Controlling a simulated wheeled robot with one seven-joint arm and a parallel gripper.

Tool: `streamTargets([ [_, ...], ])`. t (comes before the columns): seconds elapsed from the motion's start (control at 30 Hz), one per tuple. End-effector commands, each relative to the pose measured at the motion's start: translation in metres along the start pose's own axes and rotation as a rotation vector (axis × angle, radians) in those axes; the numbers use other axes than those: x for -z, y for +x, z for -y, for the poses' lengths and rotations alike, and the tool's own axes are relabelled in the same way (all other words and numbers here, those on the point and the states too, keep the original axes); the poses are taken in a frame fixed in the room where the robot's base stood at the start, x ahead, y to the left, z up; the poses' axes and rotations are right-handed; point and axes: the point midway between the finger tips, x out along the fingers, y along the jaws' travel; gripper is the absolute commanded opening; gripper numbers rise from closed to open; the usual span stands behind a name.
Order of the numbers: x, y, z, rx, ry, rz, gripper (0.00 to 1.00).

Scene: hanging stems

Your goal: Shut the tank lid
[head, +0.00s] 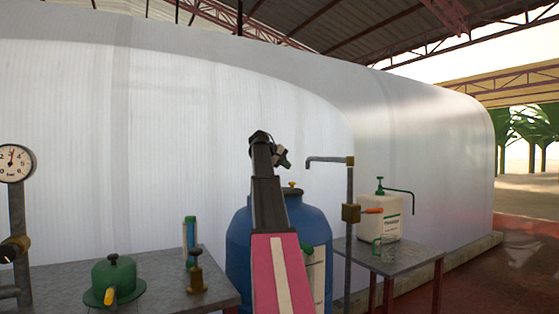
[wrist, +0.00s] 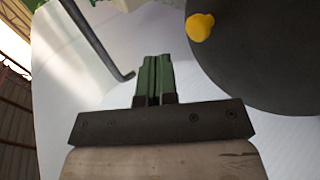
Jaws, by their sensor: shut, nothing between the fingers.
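The blue tank (head: 238,262) stands in the middle of the head view, partly hidden behind my arm. A small dark top piece with a yellow knob (head: 292,185) shows above it. In the wrist view the lid (wrist: 265,55) is a large dark disc at the upper right with a yellow knob (wrist: 200,27) near its left edge. I cannot tell how far the lid stands open. My gripper (wrist: 153,62) has its green fingers together and empty, to the left of the disc and apart from it in the picture. In the head view my gripper (head: 284,159) is small, above the tank.
A grey pipe with a spout (head: 328,160) stands right of the tank; the spout (wrist: 105,52) is left of my fingers in the wrist view. A white canister (head: 379,218) stands on the right table. A left bench (head: 170,297) bears a green dome (head: 118,280) and bottles.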

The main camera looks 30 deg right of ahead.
Motion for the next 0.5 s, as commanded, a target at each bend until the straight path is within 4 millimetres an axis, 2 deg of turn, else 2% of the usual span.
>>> streamTargets([
  [0.13, -0.002, 0.023, 0.006, 0.000, 0.001, 0.002, 0.00],
  [0.2, -0.001, 0.032, 0.007, 0.056, 0.004, 0.001, 0.00],
  [0.33, -0.002, 0.046, 0.014, 0.136, 0.008, 0.001, 0.00],
  [0.5, -0.003, 0.058, 0.023, 0.135, 0.007, 0.001, 0.00],
])
